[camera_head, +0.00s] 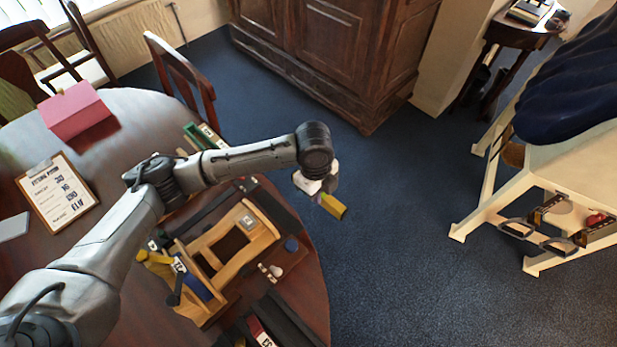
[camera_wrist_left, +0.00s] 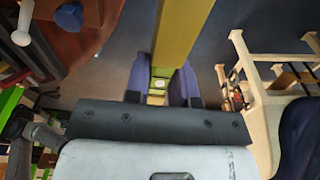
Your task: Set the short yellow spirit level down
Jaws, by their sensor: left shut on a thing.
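The short yellow spirit level (camera_head: 332,206) is held out past the table's right edge, over the blue carpet. My left gripper (camera_head: 318,190) is shut on it. In the left wrist view the yellow level (camera_wrist_left: 178,35) runs up between the two fingers of my left gripper (camera_wrist_left: 165,88), with a green part and a pale round vial near the grip. The level is clear of the table and touches nothing but the gripper. My right gripper is not in view.
The round wooden table (camera_head: 313,290) holds a wooden tool tote (camera_head: 262,238), a clipboard (camera_head: 58,192) and a pink box (camera_head: 75,110). A cream saddle stand (camera_head: 560,170) stands at right. A wardrobe (camera_head: 330,50) stands behind. The carpet (camera_head: 400,220) between is clear.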

